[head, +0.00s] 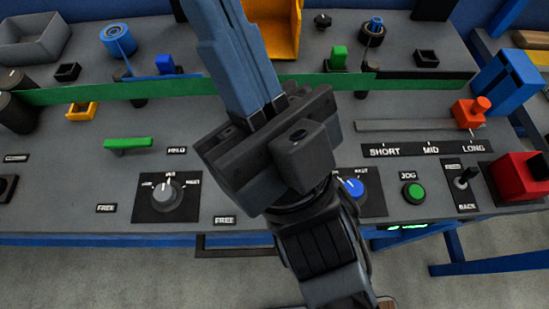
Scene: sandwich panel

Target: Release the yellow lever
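I cannot make out a yellow lever for certain. My gripper (230,35) and forearm cover the middle of the panel and may hide it. The gripper's two long blue-grey fingers point up the picture and lie side by side, shut, with nothing seen between them; their very ends reach the top edge. A green lever bar (128,143) stands at left on the panel (60,165). A HOLD label (177,150) is to its right. One FREE label (105,208) is below it, and another FREE label (225,220) is beside my wrist.
A small yellow square frame (82,110) sits at left before a long green strip (120,91). A yellow bin (283,28) is at the back. A grey knob (167,190), a blue knob (351,187), a green JOG button (413,190) and an orange slider (471,110) surround my arm.

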